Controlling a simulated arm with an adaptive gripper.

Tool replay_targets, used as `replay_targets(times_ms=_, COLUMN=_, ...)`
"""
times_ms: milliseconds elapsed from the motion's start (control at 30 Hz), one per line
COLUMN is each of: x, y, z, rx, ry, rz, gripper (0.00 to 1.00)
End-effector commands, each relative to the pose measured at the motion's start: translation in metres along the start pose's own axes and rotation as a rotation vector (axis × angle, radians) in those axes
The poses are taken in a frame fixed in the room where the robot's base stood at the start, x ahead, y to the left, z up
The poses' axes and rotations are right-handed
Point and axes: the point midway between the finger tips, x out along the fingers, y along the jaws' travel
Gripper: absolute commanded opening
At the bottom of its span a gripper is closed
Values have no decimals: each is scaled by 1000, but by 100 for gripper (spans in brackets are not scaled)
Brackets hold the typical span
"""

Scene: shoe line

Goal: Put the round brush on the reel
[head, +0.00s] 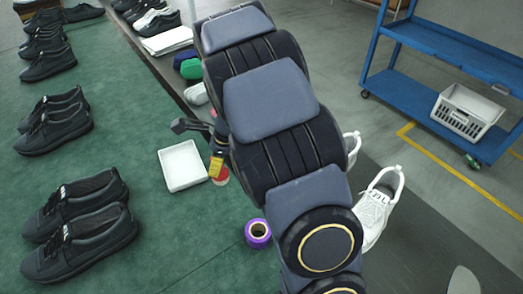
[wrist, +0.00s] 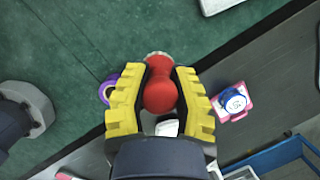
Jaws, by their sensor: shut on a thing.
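My gripper (wrist: 160,82) is shut on the round brush (wrist: 160,92), a red rounded piece with a pale rim at its far end. In the head view the yellow fingers of my gripper (head: 216,163) are partly hidden by my arm, and a bit of the red brush (head: 222,176) shows just below them. In the wrist view the reel (wrist: 106,90) shows left of the fingers, partly covered by the left one. The brush and reel are apart.
A white tray (head: 183,166) lies left of the gripper. Dark shoes (head: 80,240) stand in pairs along the left of the mat. A white shoe (head: 377,205) is right of my arm. A pink item with a blue disc (wrist: 234,102) lies right of the fingers.

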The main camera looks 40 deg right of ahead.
Motion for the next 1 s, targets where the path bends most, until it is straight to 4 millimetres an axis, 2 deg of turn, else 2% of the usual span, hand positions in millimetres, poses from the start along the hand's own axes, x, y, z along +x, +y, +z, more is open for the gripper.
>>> replay_targets(times_ms=33, x=-14, y=-13, z=-10, rx=5, ry=-8, rz=-7, gripper=0)
replay_targets(times_ms=200, x=-52, y=-44, z=-56, rx=27, ry=-11, rz=-13, gripper=0)
replay_targets(times_ms=300, x=-68, y=-54, z=-81, rx=46, ry=-9, rz=-18, gripper=0)
replay_targets(times_ms=433, x=-79, y=-61, z=-101, rx=62, ry=-9, rz=-22, gripper=0)
replay_targets(times_ms=567, x=-77, y=-71, z=-108, rx=68, ry=-6, rz=-17, gripper=0)
replay_targets(times_ms=1000, x=-39, y=-150, z=-107, rx=65, ry=-5, rz=-23, gripper=0)
